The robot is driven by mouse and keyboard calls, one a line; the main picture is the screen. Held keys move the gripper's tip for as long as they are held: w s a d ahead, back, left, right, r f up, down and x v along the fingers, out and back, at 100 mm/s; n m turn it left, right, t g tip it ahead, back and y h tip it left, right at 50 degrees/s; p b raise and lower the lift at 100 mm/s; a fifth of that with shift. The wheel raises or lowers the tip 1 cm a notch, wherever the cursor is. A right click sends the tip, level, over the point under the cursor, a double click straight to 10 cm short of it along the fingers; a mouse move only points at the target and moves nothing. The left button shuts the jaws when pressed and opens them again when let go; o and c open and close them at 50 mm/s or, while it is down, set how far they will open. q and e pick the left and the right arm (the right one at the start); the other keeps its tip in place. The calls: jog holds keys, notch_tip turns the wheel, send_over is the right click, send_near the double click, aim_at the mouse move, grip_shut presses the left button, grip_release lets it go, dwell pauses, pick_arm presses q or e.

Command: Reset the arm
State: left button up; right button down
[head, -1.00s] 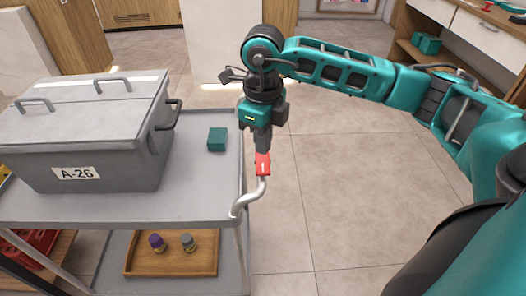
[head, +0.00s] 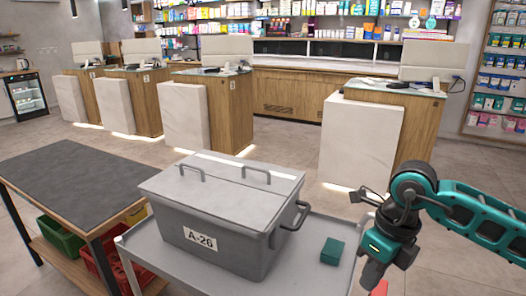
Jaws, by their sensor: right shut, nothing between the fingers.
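My right arm comes in from the right. Its teal and black right gripper (head: 379,285) hangs pointing down by the right edge of the grey cart (head: 325,281). Its red fingertips are shut with nothing between them, and their lower ends are cut off by the bottom of the picture. My left arm and gripper are not in view.
A lidded grey bin marked A-26 (head: 215,225) and a small teal box (head: 332,251) stand on the cart. A dark-topped table (head: 75,180) is at left. Counters with monitors (head: 420,60) stand behind. Open floor lies between.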

jog(key=s+a+r+y, duration=0.25)
jog(key=a+y, duration=0.35)
jog(key=a, duration=0.4)
jog(key=s+a+r+y, duration=0.25)
jog(key=a+y, duration=0.25)
jog(key=a, duration=0.5)
jog(key=w+r+m+t+y, duration=0.3)
jog(key=r+m+t+y, duration=0.55)
jog(key=r+m, duration=0.25)
jog(key=w+d+f+m+t+h, duration=0.1)
jog(key=w+d+m+t+h, duration=0.1)
jog(key=d+m+t+h, duration=0.35)
jog(key=w+d+f+m+t+h, duration=0.1)
jog(key=w+d+m+t+h, duration=0.15)
jog(key=m+t+h, duration=0.6)
jog(key=s+d+f+m+g+h, duration=0.2)
jog(key=d+f+m+g+h, duration=0.55)
jog(key=f+m, duration=0.4)
jog(key=s+d+f+m+g, duration=0.2)
jog(key=s+f+m+g, duration=0.2)
jog(key=s+f+g, duration=1.1)
jog(key=w+a+f+t+y, duration=0.2)
jog(key=w+f+t, duration=0.1)
jog(key=f+t, duration=0.5)
jog(key=n+t+p, duration=0.1)
jog(key=t, duration=0.1)
jog(key=shift+w+a+f+t, duration=0.3)
jog(key=shift+f+t, duration=0.05)
jog(key=shift+t, duration=0.05)
